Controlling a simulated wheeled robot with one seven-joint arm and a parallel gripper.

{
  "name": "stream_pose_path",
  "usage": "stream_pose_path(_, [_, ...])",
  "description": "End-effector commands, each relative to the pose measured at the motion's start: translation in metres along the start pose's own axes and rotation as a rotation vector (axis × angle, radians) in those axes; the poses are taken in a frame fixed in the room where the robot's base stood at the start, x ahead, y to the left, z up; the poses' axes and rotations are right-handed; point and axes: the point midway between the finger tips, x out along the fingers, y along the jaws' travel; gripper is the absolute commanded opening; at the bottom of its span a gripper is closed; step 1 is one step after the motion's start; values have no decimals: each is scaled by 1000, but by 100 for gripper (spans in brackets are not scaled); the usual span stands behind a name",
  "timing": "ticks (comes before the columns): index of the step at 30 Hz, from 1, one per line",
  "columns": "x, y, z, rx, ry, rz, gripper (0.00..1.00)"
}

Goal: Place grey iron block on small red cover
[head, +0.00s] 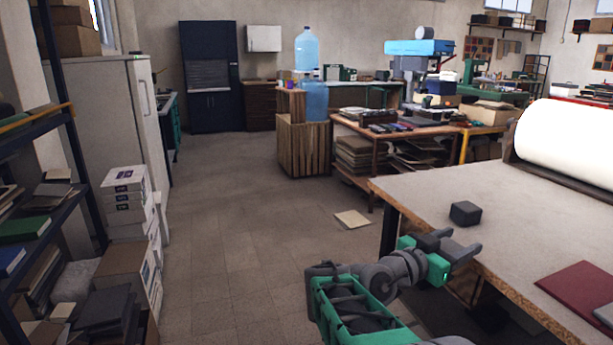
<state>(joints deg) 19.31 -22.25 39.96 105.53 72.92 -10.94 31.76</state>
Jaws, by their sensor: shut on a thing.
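The dark grey iron block (465,212) shows at the tips of my gripper (463,240), over the near left part of the table. My gripper is shut on it, though the contact between fingers and block is hard to make out in this view. A flat dark red cover (573,288) lies on the table at the lower right.
The pale table top (420,188) is clear between the block and the covers. A large white roll (562,140) lies at its back right. A shelf rack (40,215) and stacked boxes (128,212) stand at the left. The floor (240,220) is mostly free.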

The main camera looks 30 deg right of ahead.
Motion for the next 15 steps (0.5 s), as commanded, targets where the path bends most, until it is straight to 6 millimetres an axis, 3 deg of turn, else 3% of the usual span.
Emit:
stream_pose_path(4, [-7, -13, 31, -4, 1, -103, 0])
stream_pose_path(8, [-26, -32, 47, 1, 2, -208, 0])
stream_pose_path(15, [-84, -78, 68, 2, 3, -426, 0])
